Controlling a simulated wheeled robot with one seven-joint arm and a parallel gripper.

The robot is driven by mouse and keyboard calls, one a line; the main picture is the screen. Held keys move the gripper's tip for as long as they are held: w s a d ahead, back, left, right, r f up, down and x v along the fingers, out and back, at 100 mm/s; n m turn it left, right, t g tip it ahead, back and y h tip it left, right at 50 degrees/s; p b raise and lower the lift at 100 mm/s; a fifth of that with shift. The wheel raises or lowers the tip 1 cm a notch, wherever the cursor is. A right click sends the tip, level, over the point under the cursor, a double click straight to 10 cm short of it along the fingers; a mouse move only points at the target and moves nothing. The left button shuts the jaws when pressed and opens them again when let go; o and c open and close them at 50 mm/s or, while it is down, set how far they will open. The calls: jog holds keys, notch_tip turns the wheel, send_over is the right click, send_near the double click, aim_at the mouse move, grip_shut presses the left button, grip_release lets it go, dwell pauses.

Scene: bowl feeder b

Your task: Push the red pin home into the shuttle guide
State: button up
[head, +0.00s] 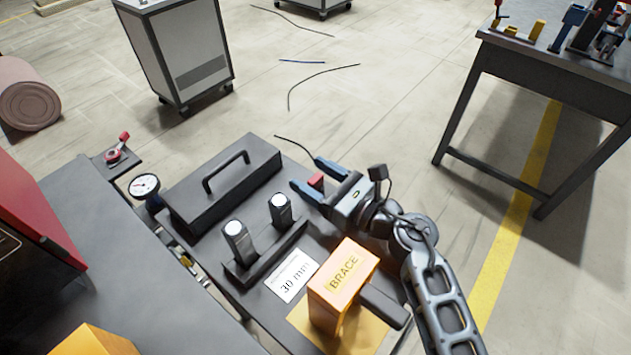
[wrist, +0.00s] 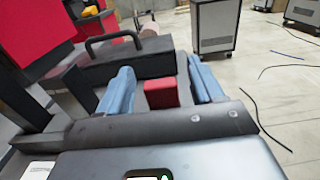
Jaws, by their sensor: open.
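My gripper (head: 308,171) has its blue fingers spread apart, over the right side of the dark bench fixture. A small red block, which looks like the red pin (head: 316,180), shows between the fingers. In the wrist view the red pin (wrist: 161,93) sits between my open fingers (wrist: 159,68), with a gap on its right; contact on its left is unclear. My gripper hides its lower part, so I cannot tell how deep it sits. A dark block with a handle (head: 222,185) lies just beyond; I cannot tell which part is the shuttle guide.
Two metal-topped posts (head: 237,238) stand on a dark rail. An orange BRACE block (head: 345,284) stands close to my forearm, near a "30 mm" label (head: 292,278). A dial gauge (head: 144,186) and a red-handled clamp (head: 118,150) are at left. Open floor lies beyond the bench.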

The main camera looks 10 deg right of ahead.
aim_at(316, 178)
jog(key=shift+c, duration=0.4)
jog(key=c, duration=1)
jog(key=shift+r, duration=0.1)
jog(key=shift+r, duration=0.6)
notch_tip(316, 178, up, 2)
jog(key=shift+r+p, duration=0.25)
jog(key=shift+p, duration=0.05)
jog(key=s+d+r, duration=0.1)
jog(key=d+r, duration=0.1)
jog(key=d, duration=0.1)
jog(key=s+d+r, duration=0.1)
jog(key=d+r, duration=0.1)
jog(key=d, duration=0.2)
jog(key=s+d+r, duration=0.1)
jog(key=d+r, duration=0.2)
jog(key=d, duration=0.1)
jog(key=shift+s+d+r, duration=0.1)
jog(key=shift+s, duration=0.3)
